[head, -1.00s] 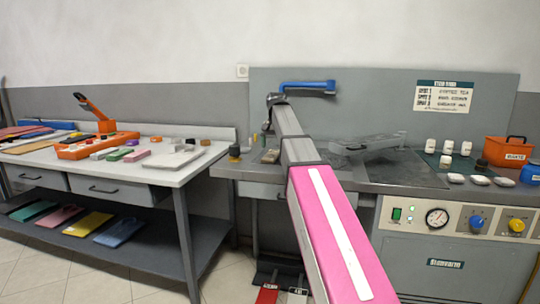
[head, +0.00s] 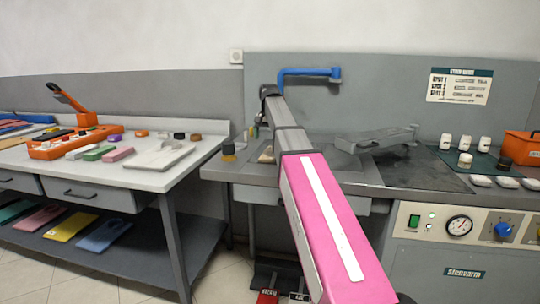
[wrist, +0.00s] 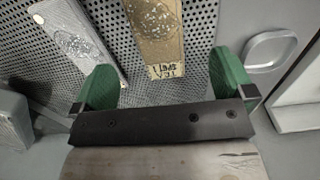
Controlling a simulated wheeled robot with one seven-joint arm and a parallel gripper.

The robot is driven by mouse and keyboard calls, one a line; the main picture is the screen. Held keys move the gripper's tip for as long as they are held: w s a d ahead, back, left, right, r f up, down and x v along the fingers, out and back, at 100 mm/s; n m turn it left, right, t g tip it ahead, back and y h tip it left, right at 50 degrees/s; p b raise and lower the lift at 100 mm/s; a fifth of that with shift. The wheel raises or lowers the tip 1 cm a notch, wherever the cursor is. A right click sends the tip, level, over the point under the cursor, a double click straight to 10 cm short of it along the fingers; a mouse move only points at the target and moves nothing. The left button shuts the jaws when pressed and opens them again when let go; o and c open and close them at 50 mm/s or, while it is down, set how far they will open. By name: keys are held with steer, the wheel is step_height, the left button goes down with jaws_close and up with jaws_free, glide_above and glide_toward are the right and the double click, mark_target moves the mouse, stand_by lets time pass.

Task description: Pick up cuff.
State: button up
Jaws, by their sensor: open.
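In the wrist view, my gripper (wrist: 166,84) is open, its two green fingers wide apart with nothing between them. A tan, patterned flat piece with a lettered end (wrist: 157,35) lies on a perforated metal surface (wrist: 200,58), just beyond the gap between the fingers. A light grey patterned piece (wrist: 75,38) lies to its left, close to the left finger. Both look like cuffs; I cannot tell which one the task names. In the head view, a small tan piece (head: 266,154) shows beside my arm, partly hidden by it.
In the head view, a grey pressing arm (head: 375,139) stands on the counter right of my arm. White bottles (head: 465,142) and an orange bin (head: 520,147) are farther right. A blue handle (head: 308,73) is on the back panel. A white table (head: 120,170) with blocks stands left.

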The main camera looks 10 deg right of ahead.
mark_target(270, 152)
steer(key=shift+w+d+f, duration=0.1)
steer(key=shift+d+f, duration=0.05)
steer(key=shift+f, duration=1.65)
steer(key=shift+w+d+f, duration=0.1)
steer(key=shift+d+f, duration=0.05)
steer(key=shift+f, duration=1.6)
steer(key=c, duration=1)
